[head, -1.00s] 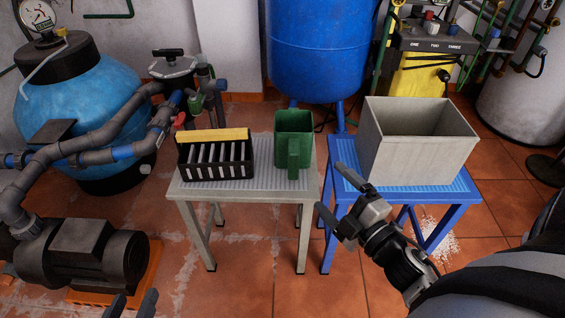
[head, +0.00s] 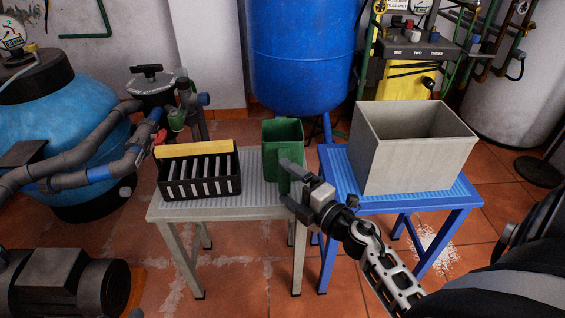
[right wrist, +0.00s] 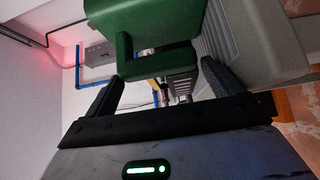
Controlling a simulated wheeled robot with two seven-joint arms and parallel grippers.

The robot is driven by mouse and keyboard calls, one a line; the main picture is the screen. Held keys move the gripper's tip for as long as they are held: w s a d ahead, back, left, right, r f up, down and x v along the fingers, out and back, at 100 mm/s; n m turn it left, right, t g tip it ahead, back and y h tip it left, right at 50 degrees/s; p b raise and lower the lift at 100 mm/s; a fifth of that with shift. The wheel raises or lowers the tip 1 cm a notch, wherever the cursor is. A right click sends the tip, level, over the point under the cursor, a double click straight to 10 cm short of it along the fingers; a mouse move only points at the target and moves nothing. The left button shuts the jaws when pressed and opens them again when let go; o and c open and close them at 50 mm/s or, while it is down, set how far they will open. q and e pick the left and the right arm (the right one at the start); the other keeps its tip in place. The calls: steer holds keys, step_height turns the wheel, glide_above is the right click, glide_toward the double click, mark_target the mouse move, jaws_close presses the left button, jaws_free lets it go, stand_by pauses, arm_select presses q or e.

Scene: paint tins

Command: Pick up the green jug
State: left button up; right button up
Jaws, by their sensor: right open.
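The green jug (head: 283,133) stands upright at the right side of the pale grey table (head: 170,212). My right gripper (head: 288,184) is open, in front of the jug's near side and covering part of its handle. In the right wrist view, the jug (right wrist: 140,16) and its handle (right wrist: 126,58) show just beyond the two spread fingers of the right gripper (right wrist: 165,88). The handle lies roughly between the fingertips; whether a finger touches it I cannot tell. Only a tip of my left gripper (head: 136,313) shows at the bottom edge.
A black crate (head: 200,180) with a yellow top edge stands left of the jug. A large grey open bin (head: 415,165) stands on the blue table (head: 465,200) to the right. A blue tank (head: 300,60) stands behind. Pumps and pipes fill the left side.

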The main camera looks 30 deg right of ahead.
mark_target(282, 181)
steer(key=w, duration=0.2)
steer(key=w+a, duration=0.1)
steer(key=shift+w+r, duration=0.1)
steer(key=shift+w, duration=0.9)
steer(key=c, duration=0.7)
arm_select(q)
steer(key=shift+w+d+r, duration=0.1)
steer(key=shift+w+r, duration=0.05)
steer(key=shift+r, duration=0.1)
arm_select(e)
steer(key=shift+r, duration=0.1)
steer(key=shift+r, duration=0.1)
